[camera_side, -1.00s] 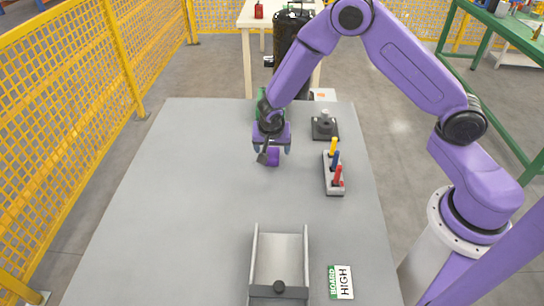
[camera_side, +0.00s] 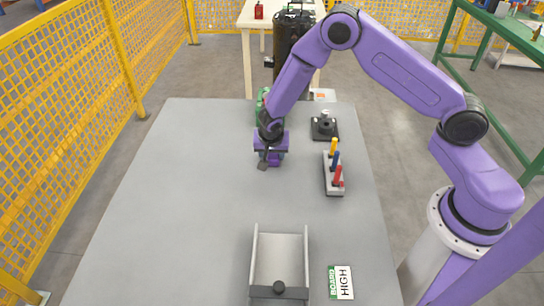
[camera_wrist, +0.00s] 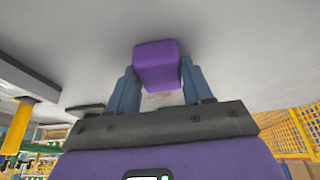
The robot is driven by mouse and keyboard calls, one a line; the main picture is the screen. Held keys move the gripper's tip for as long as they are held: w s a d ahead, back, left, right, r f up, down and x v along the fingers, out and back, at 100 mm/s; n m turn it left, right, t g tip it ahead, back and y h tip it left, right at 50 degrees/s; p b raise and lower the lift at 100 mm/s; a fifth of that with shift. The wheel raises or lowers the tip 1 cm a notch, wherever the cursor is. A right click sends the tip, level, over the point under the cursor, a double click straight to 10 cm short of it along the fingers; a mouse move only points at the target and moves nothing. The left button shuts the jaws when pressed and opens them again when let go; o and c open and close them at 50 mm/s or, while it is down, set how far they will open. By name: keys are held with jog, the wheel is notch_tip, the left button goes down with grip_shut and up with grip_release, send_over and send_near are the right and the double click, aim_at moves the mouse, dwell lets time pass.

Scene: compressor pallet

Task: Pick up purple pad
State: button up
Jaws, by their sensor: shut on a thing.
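The purple pad (camera_wrist: 157,66) is a small purple block. In the wrist view it sits between the two blue-grey fingers of my gripper (camera_wrist: 160,85). In the side view the pad (camera_side: 274,160) is partly hidden by my gripper (camera_side: 270,156), which is over the upper middle of the grey table. The fingers are shut on the pad. I cannot tell whether the pad still touches the table.
To the right stand a rack (camera_side: 334,182) with yellow, blue and red handles and a dark square fixture (camera_side: 325,127). A green object (camera_side: 262,104) is behind my gripper. A metal tray (camera_side: 279,258) and a sign card (camera_side: 341,282) lie in front. The table's left side is clear.

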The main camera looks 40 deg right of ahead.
jog(key=shift+r, duration=0.85)
jog(key=s+r, duration=0.4)
jog(key=r, duration=0.3)
jog(key=shift+s+d, duration=0.25)
jog(key=shift+s, duration=0.05)
jog(key=s+r, duration=0.1)
jog(key=s, duration=0.1)
jog(key=s+r, duration=0.1)
jog(key=s, duration=0.2)
jog(key=s+d+r, duration=0.1)
jog(key=s, duration=0.1)
jog(key=shift+s+r, duration=0.3)
jog(key=shift+r, duration=0.05)
jog(key=shift+s+d+r, duration=0.1)
jog(key=shift+s+r, duration=0.2)
jog(key=shift+s, duration=0.55)
jog(key=shift+c, duration=0.8)
jog(key=o, duration=0.7)
jog(key=shift+r, duration=0.1)
jog(key=c, duration=0.4)
